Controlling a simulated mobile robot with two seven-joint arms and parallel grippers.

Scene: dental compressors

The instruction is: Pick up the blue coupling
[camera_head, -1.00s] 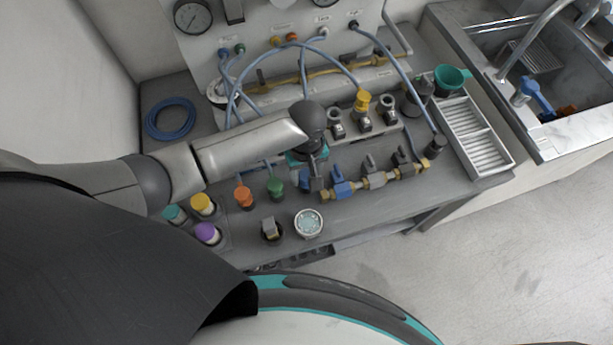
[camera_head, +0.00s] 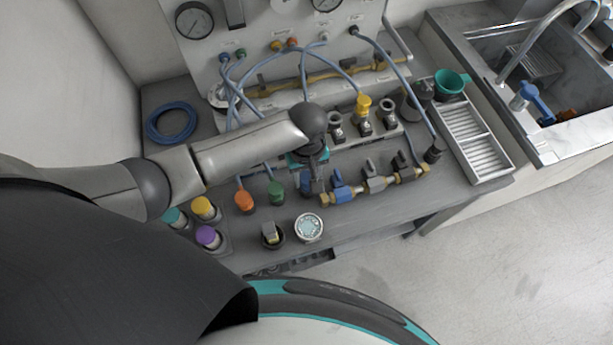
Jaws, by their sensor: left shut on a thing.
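My left arm reaches in from the left over the bench. My left gripper (camera_head: 313,186) points down at the near-middle of the bench, just left of the brass valve manifold (camera_head: 375,184). It is shut on a small bluish piece, apparently the blue coupling (camera_head: 306,183), mostly hidden by the fingers and wrist. I cannot tell whether the piece is clear of the bench. A blue valve handle (camera_head: 340,184) stands close to the right of the fingers. My right gripper is not in view.
An orange coupling (camera_head: 244,200) and a green coupling (camera_head: 276,192) stand left of the gripper. Yellow, teal and purple-capped containers are further left. A round clear-topped jar (camera_head: 309,228) sits in front. Blue hoses hang from the panel behind. A white ribbed tray (camera_head: 477,140) is at right.

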